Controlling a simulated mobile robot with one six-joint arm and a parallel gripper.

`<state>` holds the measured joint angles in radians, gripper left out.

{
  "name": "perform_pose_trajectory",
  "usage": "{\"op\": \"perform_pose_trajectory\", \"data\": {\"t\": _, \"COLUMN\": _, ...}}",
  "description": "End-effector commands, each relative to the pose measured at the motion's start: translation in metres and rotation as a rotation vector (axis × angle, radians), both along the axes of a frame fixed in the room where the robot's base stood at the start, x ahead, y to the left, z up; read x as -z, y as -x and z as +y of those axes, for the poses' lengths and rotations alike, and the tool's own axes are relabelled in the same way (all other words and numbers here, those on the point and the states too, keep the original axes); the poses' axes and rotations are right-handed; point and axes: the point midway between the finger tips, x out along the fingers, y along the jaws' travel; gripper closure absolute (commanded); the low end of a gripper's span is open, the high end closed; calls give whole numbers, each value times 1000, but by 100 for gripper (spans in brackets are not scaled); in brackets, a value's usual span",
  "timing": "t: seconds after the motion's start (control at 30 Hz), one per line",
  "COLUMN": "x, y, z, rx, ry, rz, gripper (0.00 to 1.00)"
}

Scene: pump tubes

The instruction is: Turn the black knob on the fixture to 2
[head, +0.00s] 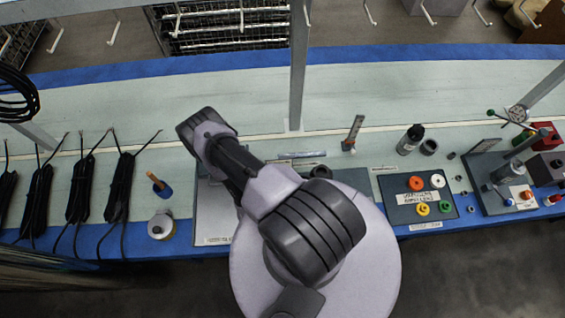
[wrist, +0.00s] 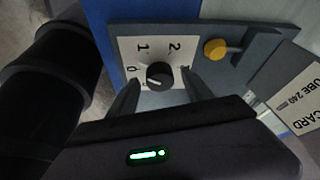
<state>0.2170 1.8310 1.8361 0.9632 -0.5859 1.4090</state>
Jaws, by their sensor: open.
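The black knob (wrist: 159,75) shows in the wrist view, on a white dial plate (wrist: 129,48) marked 0, 1 and 2. The 0 is at the left, the 1 at the upper left and the 2 at the upper right. I cannot tell for certain which mark the knob points to. The plate is on a blue-grey fixture (wrist: 190,35). My gripper (wrist: 160,80) is open, with one finger on each side of the knob. I cannot tell whether either finger touches it. In the head view my arm hides the gripper, and I cannot make out the black knob.
A yellow knob (wrist: 215,49) sits on the fixture, right of the dial. A printed card (wrist: 293,103) lies further right. In the head view, black cable bundles (head: 119,188) lie at the left of the bench, and a board with coloured rings (head: 399,211) lies at the right.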

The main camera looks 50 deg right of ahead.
Motion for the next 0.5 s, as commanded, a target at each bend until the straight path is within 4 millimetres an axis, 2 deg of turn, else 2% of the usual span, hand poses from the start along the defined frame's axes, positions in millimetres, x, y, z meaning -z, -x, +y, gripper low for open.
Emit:
{"op": "perform_pose_trajectory", "data": {"t": 0.33, "x": 4, "y": 1, "z": -2, "rx": -1, "ry": 0, "rz": 0, "gripper": 43}}
{"op": "perform_pose_trajectory", "data": {"t": 0.5, "x": 4, "y": 1, "z": -2, "rx": -1, "ry": 0, "rz": 0, "gripper": 76}}
